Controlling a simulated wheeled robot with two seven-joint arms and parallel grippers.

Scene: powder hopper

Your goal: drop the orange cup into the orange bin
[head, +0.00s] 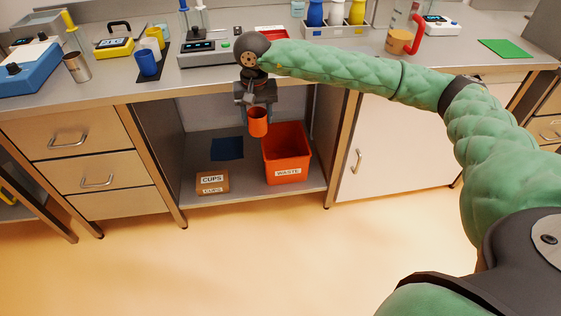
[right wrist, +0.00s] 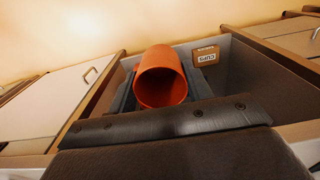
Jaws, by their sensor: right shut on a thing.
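The orange cup (head: 257,122) is in my right gripper (head: 256,108), which is shut on it and points down in front of the bench's open bay. In the right wrist view the cup (right wrist: 161,80) shows its open mouth between the fingers. The orange bin (head: 286,153), labelled WASTE, stands on the bay's lower shelf, below and to the right of the cup in the head view. The cup is above the shelf and apart from the bin's front wall. In the right wrist view I cannot make out the bin. My left gripper is not in view.
A box labelled CUPS (head: 212,182) and a dark blue mat (head: 227,149) lie on the shelf left of the bin. The bench top (head: 220,74) is above, with a blue cup (head: 147,63) and a balance (head: 208,52). Drawers and a white cupboard door (head: 395,150) flank the bay.

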